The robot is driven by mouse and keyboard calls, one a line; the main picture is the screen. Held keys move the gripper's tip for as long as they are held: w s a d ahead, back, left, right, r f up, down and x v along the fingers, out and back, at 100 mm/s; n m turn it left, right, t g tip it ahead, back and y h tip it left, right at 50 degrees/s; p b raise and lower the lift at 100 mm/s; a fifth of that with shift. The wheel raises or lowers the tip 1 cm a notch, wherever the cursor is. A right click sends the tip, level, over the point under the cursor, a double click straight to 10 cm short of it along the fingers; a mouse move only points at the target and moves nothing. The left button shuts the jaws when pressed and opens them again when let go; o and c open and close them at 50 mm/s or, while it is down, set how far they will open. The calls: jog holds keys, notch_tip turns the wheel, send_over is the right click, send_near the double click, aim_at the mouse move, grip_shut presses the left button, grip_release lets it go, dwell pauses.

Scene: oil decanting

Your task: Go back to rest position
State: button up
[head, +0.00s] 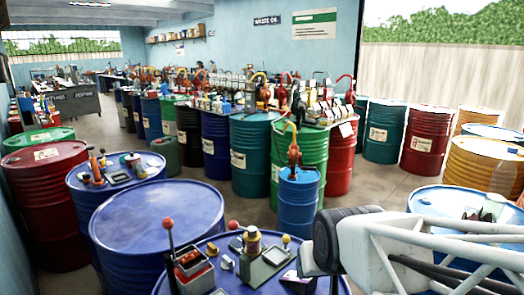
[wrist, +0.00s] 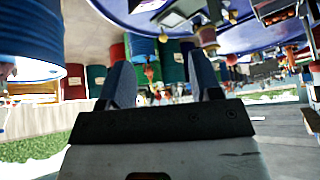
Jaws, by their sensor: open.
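My gripper (wrist: 162,75) shows in the wrist view with its two blue-grey fingers apart and nothing between them. The wrist view looks out tilted over, with drums and tables appearing upside down. In the head view my white arm comes in from the lower right, and its dark end hangs over the right side of the near blue drum (head: 175,255). The fingers cannot be made out clearly there. I see no contact between the fingers and any object in the wrist view.
The near drum carries a red-knobbed lever device (head: 190,262), a brass-coloured fitting (head: 252,240) and small parts. A bare-topped blue drum (head: 155,212) stands behind it. A small blue drum with an orange pump (head: 294,150) stands beyond my arm. Open floor (head: 105,125) lies at back left.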

jog(key=s+d+m+g+h, duration=0.1)
jog(key=s+d+g, duration=0.2)
jog(key=s+d, duration=0.4)
jog(key=s, duration=0.3)
jog(key=shift+s+d+r+g, duration=0.2)
jog(key=shift+s+r+g, duration=0.1)
jog(key=shift+s+g, duration=0.1)
